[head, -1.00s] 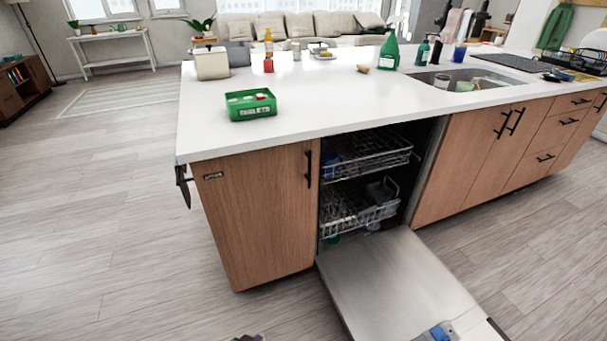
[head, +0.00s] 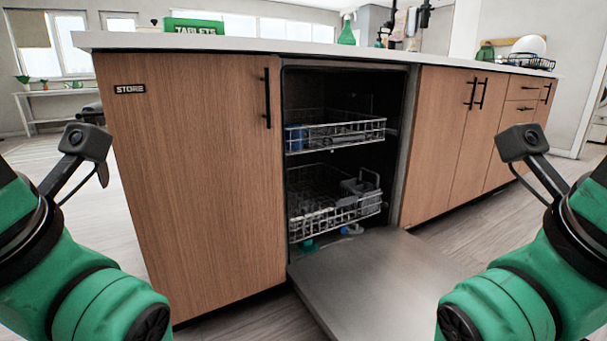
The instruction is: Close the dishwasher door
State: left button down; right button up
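The dishwasher door (head: 370,278) is a grey panel folded down flat and low, in front of the open dishwasher bay (head: 340,90). Its near end runs out of the bottom of the head view. Inside the bay are an upper wire rack (head: 345,133) with a blue item and a lower wire rack (head: 335,212). My green left arm comes in at the left edge and my green right arm at the right edge, on either side of the door. The fingers of both grippers are out of view.
A wooden cabinet (head: 195,180) marked STORE stands left of the bay, and more cabinets (head: 470,130) stand to its right. The white countertop (head: 270,46) runs above, with a green TABLETS box (head: 193,26) on it. Small green and blue items lie at the bay floor.

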aim_at(387, 283)
jog(key=i+l+z, duration=0.1)
jog(key=l+z, duration=0.3)
jog(key=i+l+z, duration=0.15)
jog(key=l+z, duration=0.2)
